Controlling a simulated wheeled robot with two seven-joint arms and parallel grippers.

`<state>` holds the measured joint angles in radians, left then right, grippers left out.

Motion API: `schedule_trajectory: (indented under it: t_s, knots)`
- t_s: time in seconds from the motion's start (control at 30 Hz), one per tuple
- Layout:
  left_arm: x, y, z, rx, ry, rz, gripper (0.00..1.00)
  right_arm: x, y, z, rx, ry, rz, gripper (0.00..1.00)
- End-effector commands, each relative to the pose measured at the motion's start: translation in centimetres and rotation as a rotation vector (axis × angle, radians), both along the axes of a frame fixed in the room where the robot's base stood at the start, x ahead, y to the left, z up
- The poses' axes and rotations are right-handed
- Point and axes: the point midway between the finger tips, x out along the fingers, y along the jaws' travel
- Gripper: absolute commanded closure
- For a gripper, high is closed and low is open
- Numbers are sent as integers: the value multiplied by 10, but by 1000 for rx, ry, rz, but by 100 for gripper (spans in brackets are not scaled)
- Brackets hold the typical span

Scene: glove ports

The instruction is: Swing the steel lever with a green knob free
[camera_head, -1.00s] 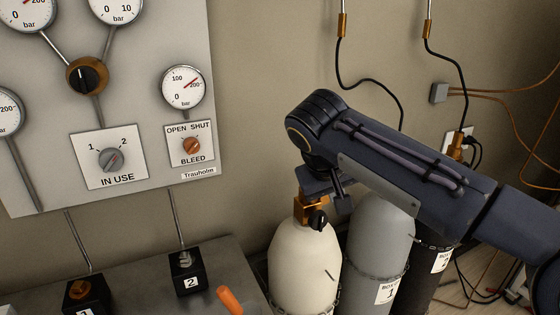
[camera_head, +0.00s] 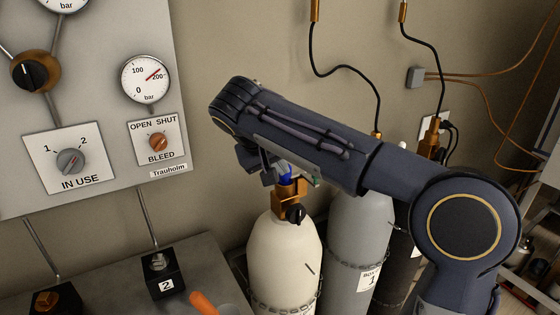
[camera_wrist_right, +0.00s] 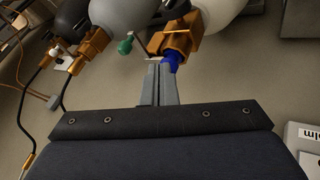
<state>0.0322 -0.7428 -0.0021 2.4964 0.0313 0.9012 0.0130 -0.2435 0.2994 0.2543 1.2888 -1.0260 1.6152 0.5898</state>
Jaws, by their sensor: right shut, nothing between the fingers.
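The green knob (camera_wrist_right: 125,47) of the steel lever (camera_wrist_right: 150,57) shows left of my fingertips in the right wrist view, beside the brass valve (camera_wrist_right: 178,42) on the cream cylinder. In the head view the green knob (camera_head: 317,181) is small, just right of the brass valve (camera_head: 287,194) and below my forearm. A blue fitting (camera_wrist_right: 175,62) is on the valve. My right gripper (camera_wrist_right: 160,72) is shut and empty, its tips close to the lever and blue fitting; I cannot tell whether they touch. My left gripper is out of view.
A grey cylinder (camera_head: 356,240) and a dark one stand right of the cream cylinder (camera_head: 283,260), with chains around them. The gauge panel (camera_head: 100,110) is on the wall at left. A bench (camera_head: 205,265) with an orange handle (camera_head: 205,303) lies below it.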

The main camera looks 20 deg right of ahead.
Motion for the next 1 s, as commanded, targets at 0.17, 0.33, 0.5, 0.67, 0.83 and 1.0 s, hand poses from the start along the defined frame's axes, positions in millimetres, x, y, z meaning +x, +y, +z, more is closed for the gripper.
schedule_trajectory:
  t_s: [0.17,0.33,0.5,0.67,0.83,1.0]
  knots:
    - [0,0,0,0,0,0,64,13,-21,-33,-1,5,-3,100]
    - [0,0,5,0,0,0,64,17,-44,-43,0,-1,-6,100]
    - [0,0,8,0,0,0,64,16,-62,-44,1,1,-2,100]
    - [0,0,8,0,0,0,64,15,-68,-45,2,0,-1,100]
    - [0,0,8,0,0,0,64,15,-68,-45,1,1,0,100]
    - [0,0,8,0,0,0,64,15,-68,-45,1,0,2,100]
